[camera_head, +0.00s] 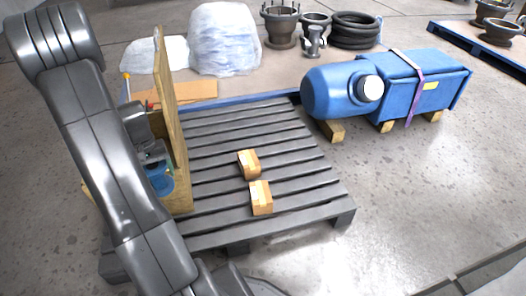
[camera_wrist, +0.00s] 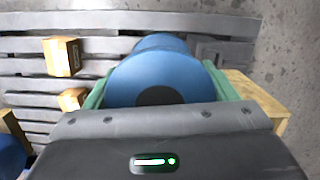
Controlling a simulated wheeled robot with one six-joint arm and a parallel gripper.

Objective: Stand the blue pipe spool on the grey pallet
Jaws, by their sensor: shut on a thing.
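The blue pipe spool (camera_wrist: 160,72) is gripped between the green pads of my gripper (camera_wrist: 160,92) in the wrist view. Its near round end has a dark centre, and grey slats show beyond it. In the head view only a small blue part of the spool (camera_head: 160,184) shows, beside the wooden panel and partly behind my arm. The grey pallet (camera_head: 290,180) lies in the middle of the head view and its slats fill the wrist view background. I cannot tell whether the spool touches the slats.
Two small cardboard boxes (camera_head: 249,164) (camera_head: 261,198) sit on the pallet. An upright wooden panel (camera_head: 170,115) stands at its left. A blue tank unit (camera_head: 390,90) rests on wooden blocks at the right. Wrapped bundles (camera_head: 222,40) are behind. The pallet's right part is clear.

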